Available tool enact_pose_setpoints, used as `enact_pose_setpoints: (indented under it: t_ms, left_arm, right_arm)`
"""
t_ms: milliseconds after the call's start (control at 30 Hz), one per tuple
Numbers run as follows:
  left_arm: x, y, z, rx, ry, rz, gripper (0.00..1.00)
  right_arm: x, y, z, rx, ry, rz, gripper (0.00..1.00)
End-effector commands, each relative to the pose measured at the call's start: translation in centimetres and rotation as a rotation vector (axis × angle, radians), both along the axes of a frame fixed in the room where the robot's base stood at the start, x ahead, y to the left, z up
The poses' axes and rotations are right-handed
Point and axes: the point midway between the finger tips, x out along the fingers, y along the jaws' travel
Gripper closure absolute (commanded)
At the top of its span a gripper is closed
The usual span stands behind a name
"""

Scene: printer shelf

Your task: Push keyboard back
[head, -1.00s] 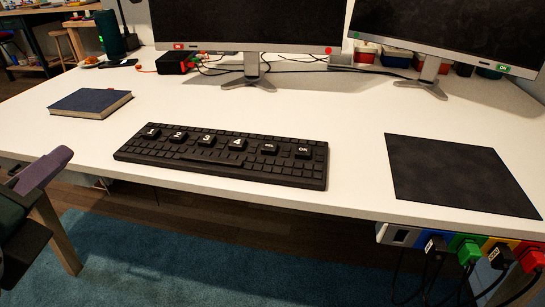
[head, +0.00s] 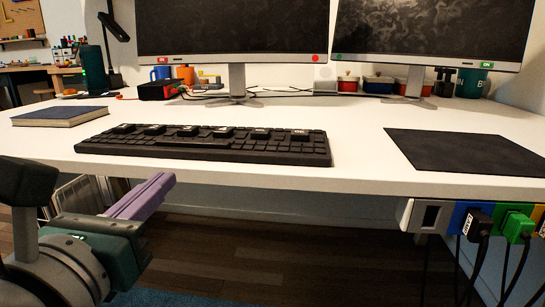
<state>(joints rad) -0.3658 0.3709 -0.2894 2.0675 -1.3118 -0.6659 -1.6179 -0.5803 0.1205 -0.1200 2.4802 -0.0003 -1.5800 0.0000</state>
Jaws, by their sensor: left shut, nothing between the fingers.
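A black keyboard (head: 205,144) lies flat on the white desk (head: 365,170), close to the front edge and left of the middle. It has several raised, labelled keys. My left gripper (head: 160,185), with purple fingers, is shut and empty. It is at the lower left, in front of and below the desk edge, apart from the keyboard. My right gripper does not show.
A blue book (head: 60,116) lies left of the keyboard and a black mat (head: 465,150) to its right. Two monitors (head: 232,30) stand behind on grey stands. Coloured sockets with plugs (head: 515,222) hang under the front edge.

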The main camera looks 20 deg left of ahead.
Motion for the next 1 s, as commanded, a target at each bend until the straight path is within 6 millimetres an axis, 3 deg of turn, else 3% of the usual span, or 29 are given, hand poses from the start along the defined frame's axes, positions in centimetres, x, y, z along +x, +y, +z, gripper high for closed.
enact_pose_setpoints:
  t_ms: [200,400,1000]
  left_arm:
    - [4.6,1.2,0.0,0.000,-0.004,0.001,1.00]
    - [7.4,1.9,-0.2,-0.001,-0.001,0.001,1.00]
    - [9.0,2.3,0.0,-0.001,0.000,0.001,1.00]
  right_arm:
    - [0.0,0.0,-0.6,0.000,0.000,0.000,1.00]
    - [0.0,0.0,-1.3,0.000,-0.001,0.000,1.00]
    - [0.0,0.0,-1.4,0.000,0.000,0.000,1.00]
